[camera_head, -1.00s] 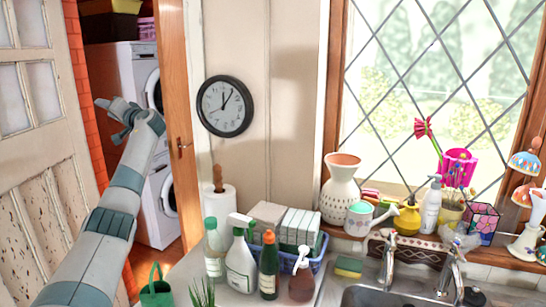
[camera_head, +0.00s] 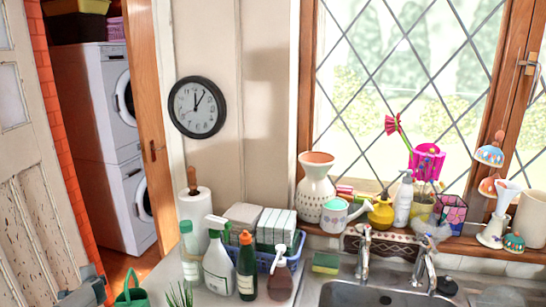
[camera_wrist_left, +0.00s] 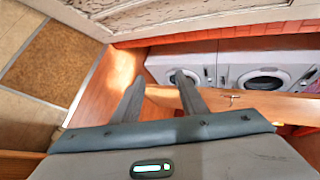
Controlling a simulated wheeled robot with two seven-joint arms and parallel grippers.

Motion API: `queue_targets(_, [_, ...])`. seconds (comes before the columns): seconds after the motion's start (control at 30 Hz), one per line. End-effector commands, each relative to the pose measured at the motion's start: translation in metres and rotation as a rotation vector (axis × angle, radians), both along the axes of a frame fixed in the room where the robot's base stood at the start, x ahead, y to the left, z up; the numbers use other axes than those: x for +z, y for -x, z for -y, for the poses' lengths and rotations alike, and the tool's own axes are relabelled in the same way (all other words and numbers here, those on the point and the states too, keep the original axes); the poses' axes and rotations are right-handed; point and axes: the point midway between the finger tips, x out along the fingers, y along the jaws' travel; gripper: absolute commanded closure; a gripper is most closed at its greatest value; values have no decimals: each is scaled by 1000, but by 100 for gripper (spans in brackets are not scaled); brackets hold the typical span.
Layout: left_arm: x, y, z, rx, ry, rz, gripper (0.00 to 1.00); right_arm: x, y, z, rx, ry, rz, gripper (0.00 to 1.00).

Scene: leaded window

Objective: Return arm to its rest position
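My left arm (camera_head: 85,290) shows only as a small grey-teal part at the bottom left edge of the head view, beside the green watering can. In the left wrist view, my left gripper (camera_wrist_left: 159,78) has its two fingers apart with nothing between them. Behind the fingers are the wooden door edge, the floor and the white washing machines (camera_wrist_left: 262,80). My right gripper is in neither view.
The sink (camera_head: 385,296) is at the lower right. An open doorway shows stacked white machines (camera_head: 95,100).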

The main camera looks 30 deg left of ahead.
Motion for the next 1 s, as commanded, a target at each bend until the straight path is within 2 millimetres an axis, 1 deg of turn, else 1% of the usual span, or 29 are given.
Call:
queue_targets(0.03, [-25, 28, 2, -8, 23, -42, 61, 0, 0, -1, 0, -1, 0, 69])
queue_targets(0.07, [-37, 42, 3, -13, 37, -60, 61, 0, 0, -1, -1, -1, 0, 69])
queue_targets(0.1, [-53, 62, 4, -18, 55, -86, 61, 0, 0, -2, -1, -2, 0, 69])
queue_targets(0.17, [-74, 92, 7, -25, 83, -121, 61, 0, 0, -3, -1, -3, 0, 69])
queue_targets(0.2, [-87, 111, 8, -28, 100, -141, 61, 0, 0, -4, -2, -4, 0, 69])
queue_targets(0.3, [-111, 155, 12, -33, 136, -187, 61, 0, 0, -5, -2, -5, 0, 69])
queue_targets(0.37, [-121, 178, 13, -34, 154, -208, 61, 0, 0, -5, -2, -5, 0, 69])
queue_targets(0.4, [-128, 192, 14, -35, 164, -221, 61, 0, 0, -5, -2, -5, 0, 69])
queue_targets(0.6, [-149, 257, 18, -33, 209, -279, 61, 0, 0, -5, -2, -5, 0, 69])
queue_targets(0.67, [-154, 276, 20, -31, 221, -296, 61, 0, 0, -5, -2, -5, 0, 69])
queue_targets(0.7, [-165, 277, 30, -32, 238, -290, 61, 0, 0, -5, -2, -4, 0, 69])
queue_targets(0.87, [-205, 287, 68, -21, 297, -285, 61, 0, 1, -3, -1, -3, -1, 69])
queue_targets(0.97, [-233, 295, 97, -14, 340, -282, 61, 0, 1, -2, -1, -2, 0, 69])
queue_targets(1.0, [-245, 299, 110, -11, 359, -282, 61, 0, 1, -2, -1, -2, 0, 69])
